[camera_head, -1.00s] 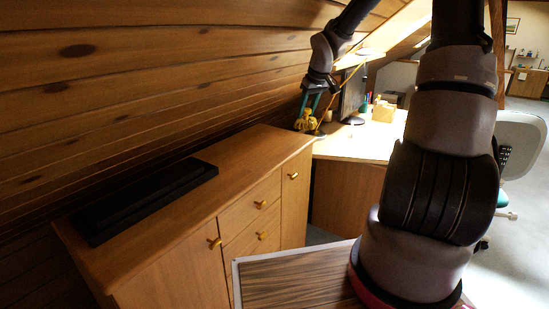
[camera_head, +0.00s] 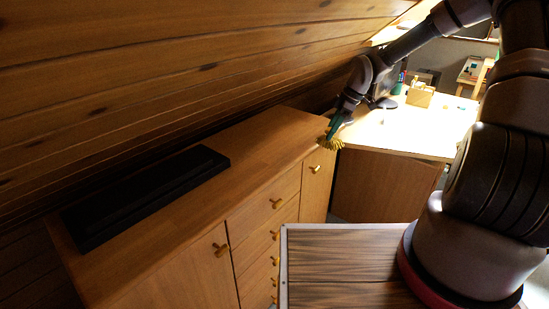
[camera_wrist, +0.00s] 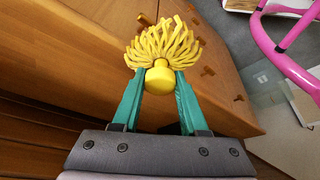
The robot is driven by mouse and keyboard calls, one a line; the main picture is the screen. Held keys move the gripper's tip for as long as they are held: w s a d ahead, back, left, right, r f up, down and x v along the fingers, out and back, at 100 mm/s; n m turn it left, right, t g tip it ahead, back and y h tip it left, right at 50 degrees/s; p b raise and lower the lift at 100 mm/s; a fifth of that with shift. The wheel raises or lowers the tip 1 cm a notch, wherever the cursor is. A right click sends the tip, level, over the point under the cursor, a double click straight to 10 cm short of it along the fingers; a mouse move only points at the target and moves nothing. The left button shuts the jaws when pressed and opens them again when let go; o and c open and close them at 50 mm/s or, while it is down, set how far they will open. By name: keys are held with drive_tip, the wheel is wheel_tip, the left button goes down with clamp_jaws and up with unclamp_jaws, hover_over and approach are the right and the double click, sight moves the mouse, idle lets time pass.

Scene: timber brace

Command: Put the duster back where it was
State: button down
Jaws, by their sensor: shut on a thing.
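The duster (camera_wrist: 163,50) has a yellow head of many soft strands and a round yellow knob. In the wrist view my gripper (camera_wrist: 160,84) has its two green fingers shut on it, one on each side of the knob. In the head view the duster (camera_head: 331,143) hangs from my gripper (camera_head: 334,128) near the far right end of the wooden cabinet (camera_head: 262,137), close to its front edge. I cannot tell whether it touches the cabinet top.
A long black object (camera_head: 150,192) lies on the cabinet top. The rest of the top is bare. A desk (camera_head: 425,125) beyond the cabinet holds a wooden box (camera_head: 420,96) and other items. A pink curved frame (camera_wrist: 285,50) shows at the right of the wrist view.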

drive_tip(key=s+a, duration=0.1)
drive_tip(key=a, duration=0.4)
drive_tip(key=a+f+n, duration=0.1)
drive_tip(key=a, duration=0.5)
drive_tip(key=s+a+f+n, duration=0.1)
drive_tip(key=a, duration=0.4)
drive_tip(key=shift+s+a+g, duration=0.3)
drive_tip(key=shift+s+g, duration=0.05)
drive_tip(key=shift+g, duration=0.05)
drive_tip(key=a, duration=0.1)
drive_tip(key=a+f, duration=0.1)
drive_tip(key=a, duration=0.1)
drive_tip(key=shift+s+a, duration=0.15)
drive_tip(key=shift+s, duration=0.05)
drive_tip(key=shift+f, duration=0.3)
drive_tip(key=shift+f, duration=0.15)
drive_tip(key=shift+c, duration=2.2)
unclamp_jaws()
